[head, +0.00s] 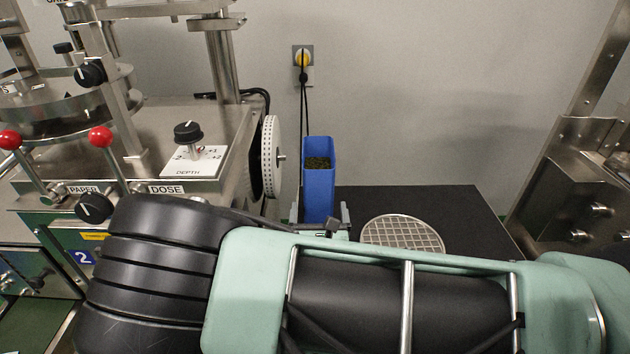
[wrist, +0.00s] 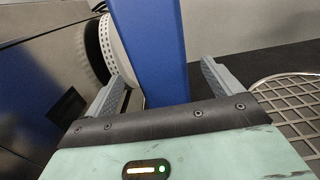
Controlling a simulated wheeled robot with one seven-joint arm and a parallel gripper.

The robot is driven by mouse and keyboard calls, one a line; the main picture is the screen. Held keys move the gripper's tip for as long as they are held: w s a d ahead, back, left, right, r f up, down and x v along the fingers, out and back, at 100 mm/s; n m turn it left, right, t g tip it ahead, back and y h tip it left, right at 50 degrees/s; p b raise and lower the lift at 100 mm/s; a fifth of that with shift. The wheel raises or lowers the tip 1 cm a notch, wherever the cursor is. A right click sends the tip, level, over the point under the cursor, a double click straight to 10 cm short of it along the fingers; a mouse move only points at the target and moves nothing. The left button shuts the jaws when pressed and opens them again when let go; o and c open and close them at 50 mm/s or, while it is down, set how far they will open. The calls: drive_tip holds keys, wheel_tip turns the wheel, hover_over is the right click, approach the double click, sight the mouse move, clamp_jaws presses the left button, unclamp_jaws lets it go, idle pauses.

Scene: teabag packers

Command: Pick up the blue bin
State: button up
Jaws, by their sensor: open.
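The blue bin (head: 319,190) is tall and narrow and stands upright on the black surface near the wall, with dark loose material inside its open top. In the wrist view the blue bin (wrist: 150,50) rises between the two fingers of my gripper (wrist: 160,85). The gripper is open, with one finger on each side of the bin and a visible gap on the right side. In the head view my gripper (head: 332,218) shows at the bin's lower part, and my arm hides much of what lies in front.
A steel machine with a white perforated wheel (head: 271,158) stands close on the bin's left. A round metal grate (head: 402,232) lies on the black surface (head: 455,208) to the right. Another steel machine (head: 575,190) stands at far right. A black cable hangs behind the bin.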

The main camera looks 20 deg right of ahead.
drive_tip(key=p+x, duration=0.2)
drive_tip(key=x, duration=0.3)
drive_tip(key=shift+w+d+r, duration=0.15)
drive_tip(key=shift+w+r, duration=0.05)
drive_tip(key=shift+w, duration=0.05)
drive_tip(key=shift+w+d+f, duration=0.15)
drive_tip(key=shift+w, duration=0.45)
drive_tip(key=c, duration=1.5)
wheel_tip(320, 180, up, 10)
drive_tip(key=shift+r+b, duration=0.1)
drive_tip(key=shift+b, duration=0.45)
